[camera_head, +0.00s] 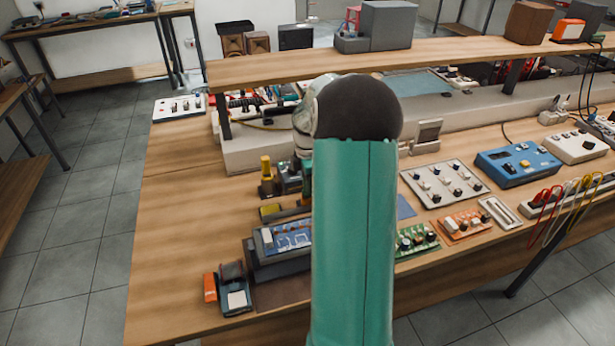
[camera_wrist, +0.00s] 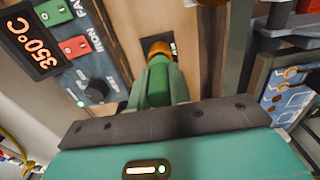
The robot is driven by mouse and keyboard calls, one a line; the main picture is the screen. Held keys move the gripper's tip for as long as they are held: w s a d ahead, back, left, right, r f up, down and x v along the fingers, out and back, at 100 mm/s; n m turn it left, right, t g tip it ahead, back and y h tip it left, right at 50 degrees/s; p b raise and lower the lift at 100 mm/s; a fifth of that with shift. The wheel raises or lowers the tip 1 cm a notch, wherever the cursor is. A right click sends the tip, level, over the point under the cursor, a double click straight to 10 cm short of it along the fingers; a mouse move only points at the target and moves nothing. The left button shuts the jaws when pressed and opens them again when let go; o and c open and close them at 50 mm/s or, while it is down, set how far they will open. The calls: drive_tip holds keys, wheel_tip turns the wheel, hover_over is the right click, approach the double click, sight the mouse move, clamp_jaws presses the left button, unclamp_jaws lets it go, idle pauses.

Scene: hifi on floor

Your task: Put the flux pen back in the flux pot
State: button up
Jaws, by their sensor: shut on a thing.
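My gripper (camera_wrist: 160,82) shows in the wrist view as green fingers close together, pointing down toward the bench. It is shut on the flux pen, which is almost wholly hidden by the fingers. An orange-brown rounded thing (camera_wrist: 158,47) shows just beyond the fingertips, over a small dark base; I cannot tell whether it belongs to the pen or the flux pot. In the head view my green and dark arm hides much of the gripper. A yellow upright cylinder in a dark base (camera_head: 266,175) stands left of it; I cannot tell whether that is the pot.
A soldering station (camera_wrist: 75,50) reading 350°C stands close to the left of my fingers in the wrist view. A blue panel device (camera_wrist: 285,85) is at the right. The head view shows a raised shelf (camera_head: 260,72) behind and bare bench (camera_head: 180,220) at the left.

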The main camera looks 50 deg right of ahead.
drive_tip(key=shift+f, duration=0.4)
drive_tip(key=o, duration=1.5)
drive_tip(key=shift+r, duration=3.5)
drive_tip(key=shift+s, duration=0.15)
